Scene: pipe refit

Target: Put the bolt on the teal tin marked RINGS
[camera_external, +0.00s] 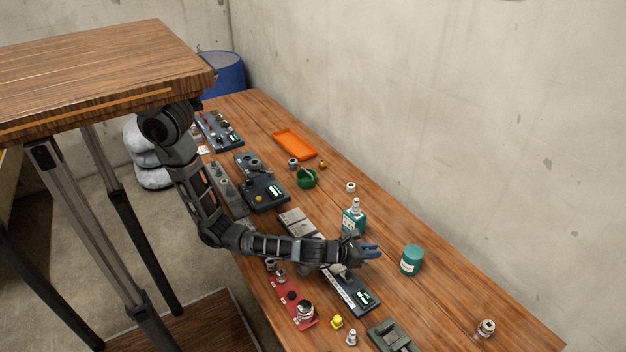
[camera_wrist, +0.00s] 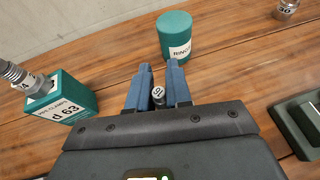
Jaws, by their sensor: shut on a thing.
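The teal tin marked RINGS (camera_external: 411,262) is an upright cylinder standing on the bench; its label also shows in the wrist view, where the tin (camera_wrist: 175,30) is just beyond my fingertips. My gripper (camera_external: 372,251) is left of the tin in the external view, with its blue fingers pointing towards it. In the wrist view my gripper (camera_wrist: 159,72) is shut on a small grey metal piece with a pale marked end, apparently the bolt (camera_wrist: 158,94). Its lower part is hidden between the fingers and by the gripper body. The tin's top is bare.
A teal pipe clamps box (camera_wrist: 72,100) marked d 63 stands close on the left with a metal fitting (camera_wrist: 20,76) on top. A metal fitting (camera_external: 486,327) stands at the bench's far right. A dark green holder (camera_wrist: 302,125) lies to the right. The bench around the tin is clear.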

